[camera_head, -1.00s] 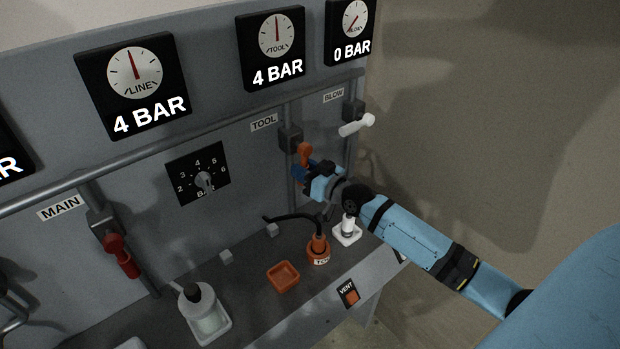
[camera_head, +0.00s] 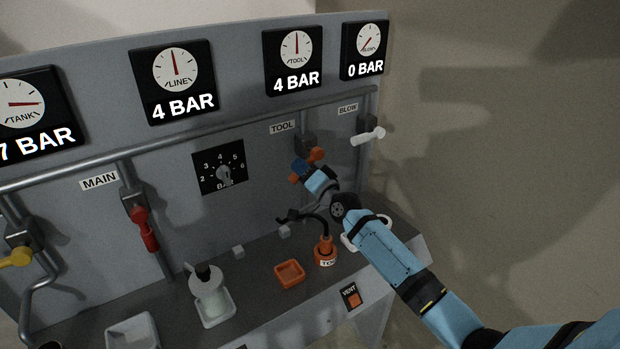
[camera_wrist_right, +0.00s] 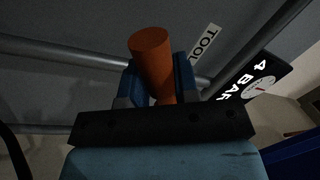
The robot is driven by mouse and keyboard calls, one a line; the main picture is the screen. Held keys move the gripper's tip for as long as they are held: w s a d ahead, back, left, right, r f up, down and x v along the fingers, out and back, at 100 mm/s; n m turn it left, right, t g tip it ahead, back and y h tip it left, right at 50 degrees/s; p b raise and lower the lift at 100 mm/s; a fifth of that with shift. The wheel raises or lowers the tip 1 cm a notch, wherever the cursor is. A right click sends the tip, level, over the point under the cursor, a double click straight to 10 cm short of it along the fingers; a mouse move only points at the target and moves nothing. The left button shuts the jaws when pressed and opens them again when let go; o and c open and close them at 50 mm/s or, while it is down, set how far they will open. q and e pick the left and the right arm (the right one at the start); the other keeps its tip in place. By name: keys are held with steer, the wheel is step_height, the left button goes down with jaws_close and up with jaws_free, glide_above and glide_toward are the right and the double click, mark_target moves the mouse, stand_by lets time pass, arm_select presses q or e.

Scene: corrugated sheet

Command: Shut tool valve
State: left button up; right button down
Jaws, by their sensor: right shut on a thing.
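The tool valve's orange handle (camera_head: 316,154) is on the panel under the TOOL label (camera_head: 282,127). My right gripper (camera_head: 300,168) is shut on this handle, and orange shows on both sides of its blue fingers. The handle slants down to the left in the head view. In the right wrist view the handle (camera_wrist_right: 153,60) stands between the two blue fingers. The tool gauge (camera_head: 294,60) reads 4 BAR. The fingers hide the handle's middle. My left gripper is not in view.
The white blow lever (camera_head: 368,137) sticks out just right of the tool valve. The red main handle (camera_head: 144,230) hangs to the left. An orange tool coupling with a black hose (camera_head: 325,250) and an orange tray (camera_head: 289,274) are on the shelf below.

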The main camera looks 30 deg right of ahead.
steer(key=shift+a+r+m+h+p, duration=0.3)
steer(key=shift+r+m+p, duration=0.2)
steer(key=shift+m, duration=0.7)
steer(key=m, duration=0.1)
steer(key=r+m+p, duration=0.1)
steer(key=m, duration=0.1)
steer(key=shift+a+r+t+h, duration=0.2)
steer(key=shift+t+h, duration=0.1)
steer(key=shift+h, duration=0.1)
steer(key=shift+r+m+h+p, duration=0.35)
steer(key=shift+m+p, duration=0.45)
steer(key=shift+m, duration=0.4)
steer(key=shift+r+m, duration=0.15)
steer(key=shift+m, duration=0.15)
steer(key=c, duration=0.9)
jaws_free()
